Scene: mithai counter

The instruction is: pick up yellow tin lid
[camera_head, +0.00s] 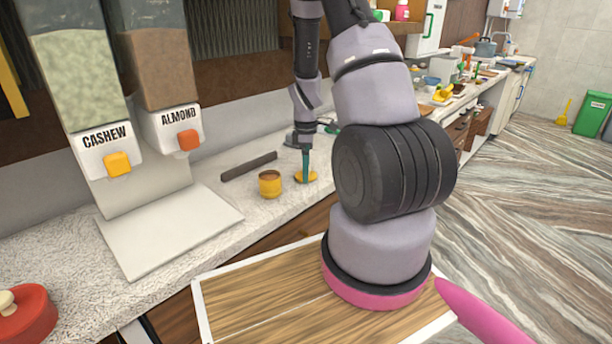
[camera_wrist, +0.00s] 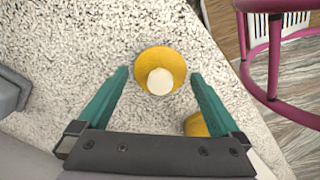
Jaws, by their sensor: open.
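The yellow tin lid (camera_head: 311,178) lies on the speckled counter, to the right of the yellow tin (camera_head: 270,183). In the wrist view the lid (camera_wrist: 177,62) is a round yellow disc with a pale knob (camera_wrist: 160,82) on top. My gripper (camera_head: 306,172) points down over the lid in the head view. In the wrist view its two green fingers (camera_wrist: 160,84) are apart, one on each side of the lid, with nothing held.
A dark bar (camera_head: 249,166) lies on the counter behind the tin. Cashew (camera_head: 105,150) and almond (camera_head: 178,130) dispensers stand at left. A red lidded container (camera_head: 28,316) is at lower left. A pink rail (camera_wrist: 274,60) stands beyond the counter edge.

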